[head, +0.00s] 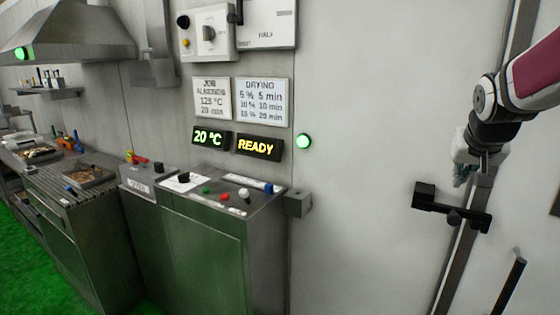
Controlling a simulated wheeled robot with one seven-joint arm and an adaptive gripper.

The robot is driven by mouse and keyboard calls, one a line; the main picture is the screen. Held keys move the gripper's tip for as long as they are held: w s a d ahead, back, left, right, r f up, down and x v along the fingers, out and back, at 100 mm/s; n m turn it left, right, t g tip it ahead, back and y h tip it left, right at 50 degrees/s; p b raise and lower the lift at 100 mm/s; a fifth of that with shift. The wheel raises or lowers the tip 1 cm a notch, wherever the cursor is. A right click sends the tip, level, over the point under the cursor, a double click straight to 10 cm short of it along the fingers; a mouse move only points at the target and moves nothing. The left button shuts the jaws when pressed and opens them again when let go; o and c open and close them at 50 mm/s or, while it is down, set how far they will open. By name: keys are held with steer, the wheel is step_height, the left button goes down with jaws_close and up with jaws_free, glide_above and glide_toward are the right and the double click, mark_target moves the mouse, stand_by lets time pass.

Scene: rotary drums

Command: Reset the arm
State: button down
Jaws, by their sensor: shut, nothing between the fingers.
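My arm comes in from the right edge of the head view, with a dark red and white link and a black wrist. My gripper (460,180) hangs at its end, pointing down, in front of the pale wall panel. Its fingers look small and close together, with nothing seen between them. A black handle-like fitting (450,208) is just below it in the picture; I cannot tell whether they touch.
A hood (70,40) overhangs counters at left. Green floor (40,270) is clear at lower left.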

steer(key=s+a+f+n+y, duration=0.2)
steer(key=s+a, duration=0.9)
steer(key=s, duration=0.2)
steer(key=s+a+f+n+g+y, duration=0.1)
steer(key=s+a+f+n+y, duration=0.1)
steer(key=s+a, duration=1)
steer(key=shift+s+f+n+g, duration=0.3)
steer(key=shift+s+f+n, duration=0.1)
steer(key=shift+n, duration=0.2)
